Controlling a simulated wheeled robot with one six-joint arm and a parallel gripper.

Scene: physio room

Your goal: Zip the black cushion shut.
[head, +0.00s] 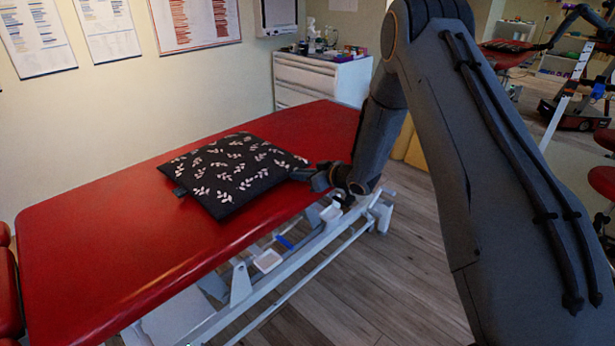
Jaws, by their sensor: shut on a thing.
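The black cushion (234,171) with a pale leaf print lies flat on the red treatment table (105,243). A small dark tab (180,191) sticks out at its left edge. My gripper (308,174) is at the cushion's right corner, low over the table's near edge. It is shut at that corner, on what looks like the zip end. The zip pull and the zip line are too small and dark to make out. How far the zip is closed cannot be seen.
A white drawer cabinet (318,78) with bottles and small items stands behind the table's far end. The table's pale metal frame (300,275) shows below the near edge. The wooden floor (400,285) in front is clear. A mirror at right reflects the room.

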